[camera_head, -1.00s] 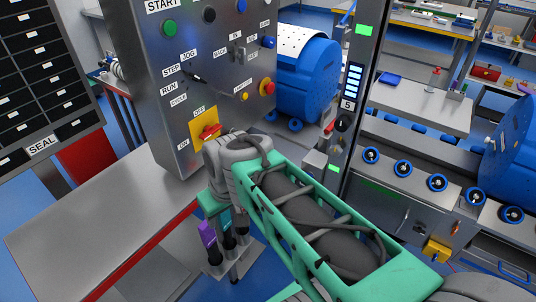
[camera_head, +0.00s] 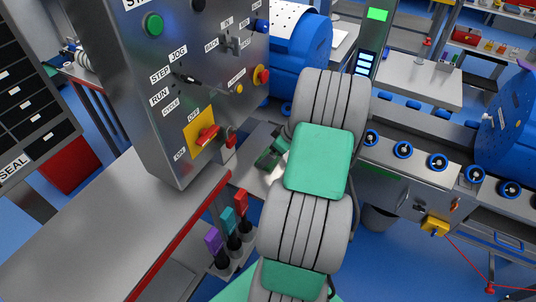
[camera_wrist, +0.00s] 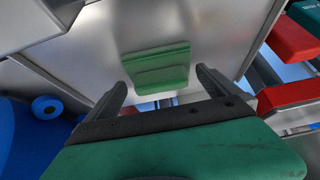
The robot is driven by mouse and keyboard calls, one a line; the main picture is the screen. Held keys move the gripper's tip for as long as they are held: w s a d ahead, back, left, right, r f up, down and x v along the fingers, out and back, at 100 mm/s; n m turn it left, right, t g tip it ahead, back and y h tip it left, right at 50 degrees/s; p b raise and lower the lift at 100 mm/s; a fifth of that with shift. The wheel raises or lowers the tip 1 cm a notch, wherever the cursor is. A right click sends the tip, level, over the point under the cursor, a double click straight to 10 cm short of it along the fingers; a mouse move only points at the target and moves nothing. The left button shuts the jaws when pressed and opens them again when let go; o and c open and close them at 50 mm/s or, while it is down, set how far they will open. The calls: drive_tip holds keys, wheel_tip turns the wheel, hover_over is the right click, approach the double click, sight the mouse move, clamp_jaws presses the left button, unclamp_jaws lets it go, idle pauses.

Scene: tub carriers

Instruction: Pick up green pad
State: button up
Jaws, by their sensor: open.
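The green pad (camera_wrist: 157,68) is in the wrist view, above the middle, against a grey metal surface. It is a flat, roughly rectangular piece with a ridge across it. My gripper (camera_wrist: 160,80) is open, its two dark fingers pointing at the pad, one towards each side of it. I see no finger closed on the pad, and the remaining gap in depth is hard to tell. In the head view my arm's thick grey links hide most of the gripper, and I cannot clearly make out the pad there.
A grey control box (camera_head: 165,100) with buttons stands left of my arm. A red-edged metal table (camera_head: 110,225) lies in front of it. Purple (camera_head: 213,240), teal (camera_head: 228,220) and red (camera_head: 240,203) handles stand beside the table edge. A roller conveyor (camera_head: 420,150) is at right.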

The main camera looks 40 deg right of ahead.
sight(269, 150)
drive_tip(key=shift+w+a+f, duration=0.15)
drive_tip(key=shift+w+f, duration=0.25)
drive_tip(key=shift+f, duration=0.2)
drive_tip(key=c, duration=1.1)
drive_tip(key=shift+r, duration=0.1)
drive_tip(key=shift+c, duration=0.2)
wheel_tip(269, 150, up, 10)
drive_tip(key=shift+b, duration=0.65)
drive_tip(key=o, duration=0.9)
drive_tip(key=shift+c, duration=0.2)
drive_tip(key=c, duration=0.6)
drive_tip(key=shift+a, duration=0.1)
drive_tip(key=shift+c, duration=0.2)
